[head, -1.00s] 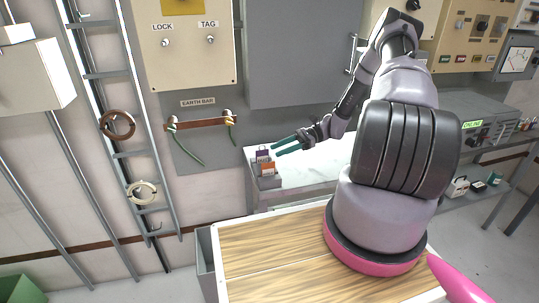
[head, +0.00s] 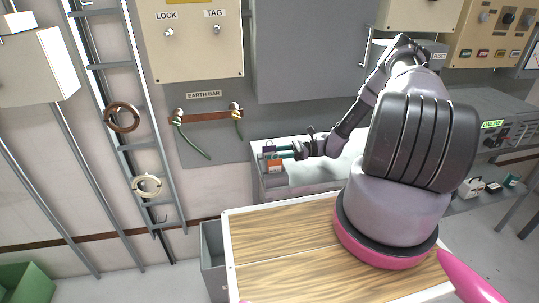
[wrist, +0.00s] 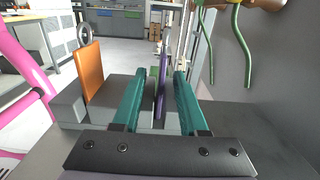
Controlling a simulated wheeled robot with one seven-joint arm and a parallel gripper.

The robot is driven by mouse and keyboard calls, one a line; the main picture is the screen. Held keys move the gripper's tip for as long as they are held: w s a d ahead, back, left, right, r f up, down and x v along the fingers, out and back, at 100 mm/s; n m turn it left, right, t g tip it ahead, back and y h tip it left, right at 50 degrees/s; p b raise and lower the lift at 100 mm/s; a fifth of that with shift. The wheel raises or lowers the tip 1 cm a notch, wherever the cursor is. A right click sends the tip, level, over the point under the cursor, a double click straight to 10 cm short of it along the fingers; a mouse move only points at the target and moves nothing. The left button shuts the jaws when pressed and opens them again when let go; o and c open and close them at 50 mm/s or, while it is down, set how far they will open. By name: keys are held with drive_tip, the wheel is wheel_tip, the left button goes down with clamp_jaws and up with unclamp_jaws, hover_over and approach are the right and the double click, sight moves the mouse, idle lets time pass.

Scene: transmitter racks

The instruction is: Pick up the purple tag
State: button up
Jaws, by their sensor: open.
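The purple tag (wrist: 161,92) stands upright, edge-on, in the wrist view, between the two teal fingers of my gripper (wrist: 159,76). There is a visible gap on both sides of it, wider toward the left finger. In the head view the purple tag (head: 268,148) is at the left end of the pale bench, with my gripper (head: 277,152) reaching it from the right. The fingers are open. The lower part of the tag sits at a grey holder (wrist: 70,108), and its base is partly hidden.
An orange tag (wrist: 92,72) stands in the holder left of my fingers; it also shows in the head view (head: 275,166). Green earth cables (wrist: 240,32) hang at upper right by the grey panel. A wood-topped surface (head: 285,240) lies nearer me.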

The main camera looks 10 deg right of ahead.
sight(261, 155)
drive_tip(key=a, duration=0.4)
drive_tip(key=shift+a, duration=0.3)
clamp_jaws()
drive_tip(key=shift+r, duration=0.1)
wheel_tip(261, 155, up, 10)
idle(0.3)
